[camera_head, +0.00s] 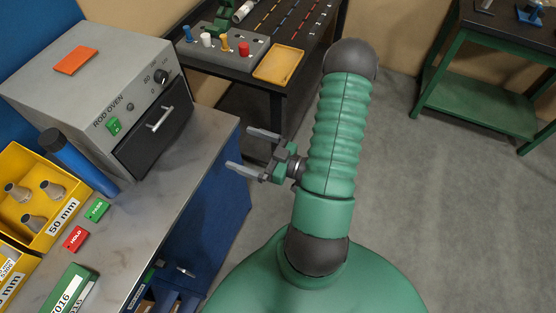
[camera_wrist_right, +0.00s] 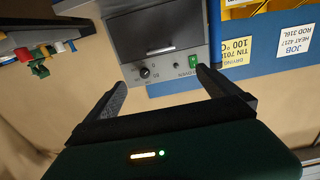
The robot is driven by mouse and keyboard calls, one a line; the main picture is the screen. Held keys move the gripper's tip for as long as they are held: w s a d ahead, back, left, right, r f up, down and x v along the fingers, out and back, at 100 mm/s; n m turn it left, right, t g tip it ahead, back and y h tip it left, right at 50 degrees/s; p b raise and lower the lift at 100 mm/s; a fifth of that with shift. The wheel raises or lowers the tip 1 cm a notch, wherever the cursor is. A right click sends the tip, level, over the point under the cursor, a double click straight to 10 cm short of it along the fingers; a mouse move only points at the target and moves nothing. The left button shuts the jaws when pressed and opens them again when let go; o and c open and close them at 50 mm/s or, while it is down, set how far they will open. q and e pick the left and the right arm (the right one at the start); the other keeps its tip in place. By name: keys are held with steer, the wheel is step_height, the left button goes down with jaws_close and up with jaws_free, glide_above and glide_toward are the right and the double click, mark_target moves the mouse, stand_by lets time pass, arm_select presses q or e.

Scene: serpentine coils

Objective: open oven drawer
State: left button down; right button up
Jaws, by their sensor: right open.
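The grey rod oven (camera_head: 105,95) stands on the bench at the left in the head view. Its dark front drawer (camera_head: 155,128) is shut, with a silver bar handle (camera_head: 160,118) across it. My right gripper (camera_head: 248,151) is open and empty, to the right of the oven and apart from the handle. In the right wrist view the oven (camera_wrist_right: 155,50) appears upside down beyond the two spread fingers (camera_wrist_right: 160,90), with its handle (camera_wrist_right: 161,49) between and beyond them. My left gripper is not in view.
The bench top (camera_head: 185,165) is bare in front of the oven. A blue cylinder (camera_head: 75,160), yellow bins (camera_head: 40,190), and green and red tags lie left of it. A dark table with a yellow tray (camera_head: 279,64) stands behind. Grey floor is free at right.

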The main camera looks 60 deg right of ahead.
steer(key=s+b, duration=0.1)
steer(key=s, duration=0.9)
steer(key=shift+s+d, duration=0.25)
steer(key=shift+d, duration=0.2)
